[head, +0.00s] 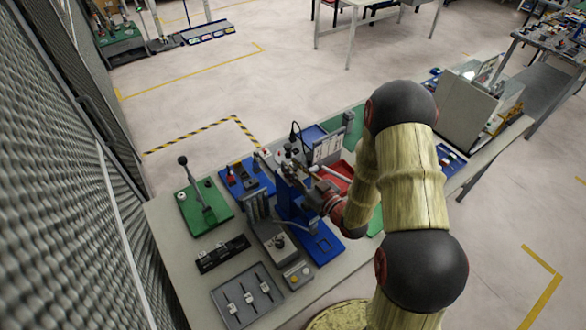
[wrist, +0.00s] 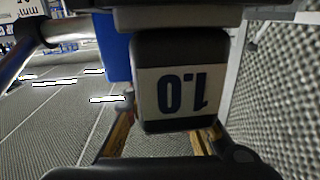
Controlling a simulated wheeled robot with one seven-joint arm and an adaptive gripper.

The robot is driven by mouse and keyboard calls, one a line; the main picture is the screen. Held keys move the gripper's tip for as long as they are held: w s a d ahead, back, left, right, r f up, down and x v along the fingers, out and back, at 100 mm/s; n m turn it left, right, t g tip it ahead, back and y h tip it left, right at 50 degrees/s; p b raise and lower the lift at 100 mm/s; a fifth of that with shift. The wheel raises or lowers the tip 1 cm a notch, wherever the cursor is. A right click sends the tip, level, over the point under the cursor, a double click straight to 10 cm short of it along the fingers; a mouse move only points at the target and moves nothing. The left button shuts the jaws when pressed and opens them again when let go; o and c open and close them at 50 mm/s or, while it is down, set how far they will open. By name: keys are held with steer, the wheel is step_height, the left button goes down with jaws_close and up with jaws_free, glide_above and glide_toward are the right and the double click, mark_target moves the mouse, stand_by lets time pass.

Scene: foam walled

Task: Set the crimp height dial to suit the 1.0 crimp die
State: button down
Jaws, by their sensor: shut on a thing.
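The 1.0 crimp die (wrist: 185,85) fills the middle of the wrist view as a dark block with a pale label, its "1.0" upside down. My gripper (wrist: 168,138) has a finger on each side of the block's lower end and is shut on it. A blue part and a metal part sit directly behind and above the block. In the head view my gripper (head: 312,192) is at the blue press (head: 291,205) on the bench, partly hidden by my arm. I cannot pick out the crimp height dial with certainty in either view.
The bench (head: 180,262) also holds a green lever tool base (head: 207,212), a black rack (head: 222,254), a grey slotted panel (head: 246,298), a grey box with a knob (head: 275,243) and a white chart (head: 327,149). A mesh wall (head: 70,180) runs along the left.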

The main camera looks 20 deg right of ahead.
steer(key=m+h+b, duration=0.1)
steer(key=h, duration=0.1)
steer(key=m+t+h+b, duration=0.1)
steer(key=m+h+b, duration=0.1)
steer(key=h, duration=0.1)
steer(key=shift+a+f, duration=0.1)
steer(key=shift+a, duration=0.1)
steer(key=shift+d+m+h+b, duration=0.15)
steer(key=shift+m+h+b, duration=1.55)
steer(key=shift+h, duration=1)
steer(key=shift+m, duration=0.3)
steer(key=c, duration=1.5)
jaws_free()
steer(key=s+a, duration=0.2)
steer(key=s, duration=0.9)
steer(key=shift+s+a, duration=0.2)
steer(key=shift+s, duration=0.15)
